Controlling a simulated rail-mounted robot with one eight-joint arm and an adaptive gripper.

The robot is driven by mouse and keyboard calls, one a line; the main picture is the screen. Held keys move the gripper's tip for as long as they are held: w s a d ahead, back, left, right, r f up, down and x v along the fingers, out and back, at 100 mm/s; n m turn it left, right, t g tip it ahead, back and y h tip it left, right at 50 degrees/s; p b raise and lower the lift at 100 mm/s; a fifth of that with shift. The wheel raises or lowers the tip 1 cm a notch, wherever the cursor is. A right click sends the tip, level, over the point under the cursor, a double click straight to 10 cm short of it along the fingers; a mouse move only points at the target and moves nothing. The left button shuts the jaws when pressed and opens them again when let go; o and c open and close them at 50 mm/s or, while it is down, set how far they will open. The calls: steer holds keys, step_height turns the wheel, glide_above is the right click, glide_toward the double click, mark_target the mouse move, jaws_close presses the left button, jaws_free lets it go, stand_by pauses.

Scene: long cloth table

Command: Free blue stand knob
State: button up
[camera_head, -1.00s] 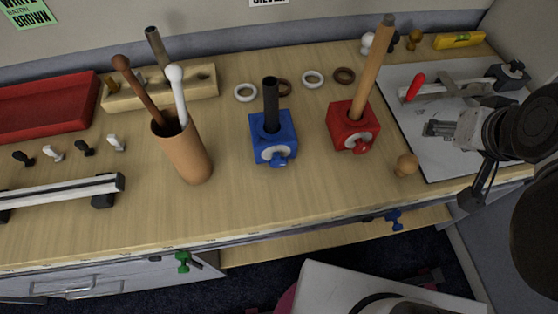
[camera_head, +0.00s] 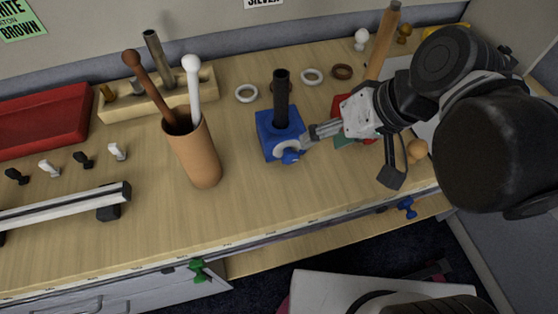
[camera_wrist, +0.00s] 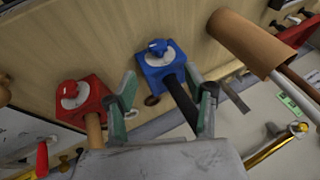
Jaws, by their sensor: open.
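The blue stand (camera_head: 270,140) is a blue block with a dark upright rod (camera_head: 281,95) rising from it. Its blue knob (camera_head: 290,157) sits on a pale round plate on the front face. In the wrist view the blue stand (camera_wrist: 151,72) and its blue knob (camera_wrist: 157,46) are in full sight, beyond my fingertips. My gripper (camera_head: 318,132) is just right of the blue stand, close to the knob. In the wrist view my gripper (camera_wrist: 166,92) is open with its fingers spread, and the dark rod appears between them. I cannot tell whether a finger touches the stand.
The red stand (camera_wrist: 82,100) with a wooden rod (camera_head: 384,40) is close beside and is partly hidden behind my gripper in the head view. A brown cup (camera_head: 196,155) with two sticks stands to the left. White and brown rings lie behind. Table between cup and stand is clear.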

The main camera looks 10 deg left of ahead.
mark_target(293, 157)
steer(key=b+x, duration=0.4)
steer(key=x, duration=0.9)
steer(key=shift+w+d+f, duration=0.15)
steer(key=shift+c, duration=0.5)
steer(key=c, duration=1.1)
